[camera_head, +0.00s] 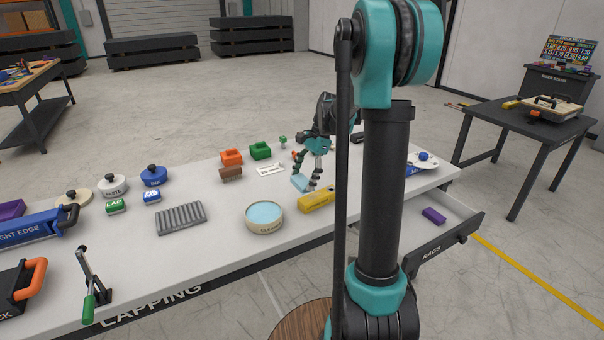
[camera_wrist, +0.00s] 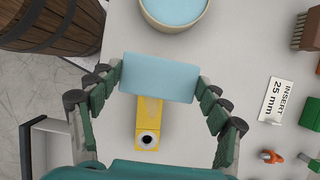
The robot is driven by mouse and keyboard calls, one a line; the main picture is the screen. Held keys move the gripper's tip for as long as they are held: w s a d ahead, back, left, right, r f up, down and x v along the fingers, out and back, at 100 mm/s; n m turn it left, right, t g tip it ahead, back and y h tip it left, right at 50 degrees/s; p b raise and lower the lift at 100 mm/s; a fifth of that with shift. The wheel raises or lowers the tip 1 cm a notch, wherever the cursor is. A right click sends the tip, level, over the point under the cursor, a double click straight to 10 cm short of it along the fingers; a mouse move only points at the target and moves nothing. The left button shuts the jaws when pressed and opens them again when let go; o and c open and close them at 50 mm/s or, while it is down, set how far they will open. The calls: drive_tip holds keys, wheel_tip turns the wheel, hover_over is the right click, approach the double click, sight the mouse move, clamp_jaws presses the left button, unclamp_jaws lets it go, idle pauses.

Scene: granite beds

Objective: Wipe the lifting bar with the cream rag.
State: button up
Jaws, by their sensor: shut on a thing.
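My gripper (camera_head: 305,176) is shut on a pale blue block-like rag (camera_head: 300,184) above the white table. In the wrist view the rag (camera_wrist: 158,78) spans between both fingers; it looks pale blue, not cream. A yellow bar (camera_head: 317,201) with a dark round hole at one end lies just beside and below it; it also shows in the wrist view (camera_wrist: 148,122), partly covered by the rag. I cannot tell if this is the lifting bar. No cream-coloured rag shows. A round cleaner tub (camera_head: 264,218) with pale blue content stands to the left.
An open drawer (camera_head: 440,238) marked RAGS, holding a purple block (camera_head: 434,215), juts out at right. Orange (camera_head: 231,157) and green (camera_head: 260,150) blocks stand behind. A ribbed grey block (camera_head: 181,218) lies left. A wooden barrel (camera_wrist: 50,25) stands by the table's front edge.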

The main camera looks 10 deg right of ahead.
drive_tip(key=shift+r, duration=1.1)
